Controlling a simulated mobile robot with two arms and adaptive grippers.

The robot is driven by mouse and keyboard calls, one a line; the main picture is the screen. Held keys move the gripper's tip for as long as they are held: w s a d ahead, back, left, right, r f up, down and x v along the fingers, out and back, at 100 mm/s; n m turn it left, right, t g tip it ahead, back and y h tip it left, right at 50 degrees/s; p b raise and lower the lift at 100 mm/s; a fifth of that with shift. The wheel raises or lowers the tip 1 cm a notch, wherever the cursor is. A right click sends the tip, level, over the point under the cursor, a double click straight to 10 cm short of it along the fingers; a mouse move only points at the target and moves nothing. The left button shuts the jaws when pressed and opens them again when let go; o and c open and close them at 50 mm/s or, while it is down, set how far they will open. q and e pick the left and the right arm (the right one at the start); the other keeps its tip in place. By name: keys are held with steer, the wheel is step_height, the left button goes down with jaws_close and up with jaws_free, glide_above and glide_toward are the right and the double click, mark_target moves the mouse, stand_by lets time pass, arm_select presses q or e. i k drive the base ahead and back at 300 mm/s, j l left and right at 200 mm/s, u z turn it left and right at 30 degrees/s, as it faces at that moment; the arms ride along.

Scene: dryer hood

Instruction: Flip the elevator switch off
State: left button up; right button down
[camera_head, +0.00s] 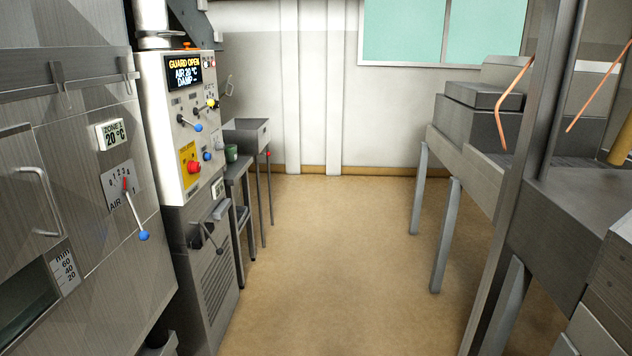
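A grey control panel (178,130) stands at the left with a dark display (184,73) reading GUARD OPEN, AIR 20 °C and DAMP. Below the display are a lever with a blue ball (198,127) and a small switch with a yellow tip (211,103). A red button (193,167) sits on a yellow plate, with a blue knob (206,156) to its right. The labels by the switches are too small to read, so I cannot tell which one is the elevator switch. Neither of my grippers is in view.
A dryer wall (80,130) at near left carries an AIR lever with a blue ball (143,235). A grey bin (247,133) and a green cup (231,152) stand beyond the panel. Benches and a metal post line the right. The tan floor (340,250) between is clear.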

mark_target(211, 103)
steer(key=i+u, duration=0.1)
steer(key=i, duration=0.55)
steer(key=i+l, duration=0.1)
steer(key=i, duration=0.5)
steer(key=i+l+u, duration=0.15)
steer(key=i, duration=0.5)
steer(key=i+u, duration=0.4)
steer(key=i+l+u, duration=0.2)
steer(key=u, duration=0.2)
steer(key=i+l+u, duration=0.75)
steer(key=j, duration=0.1)
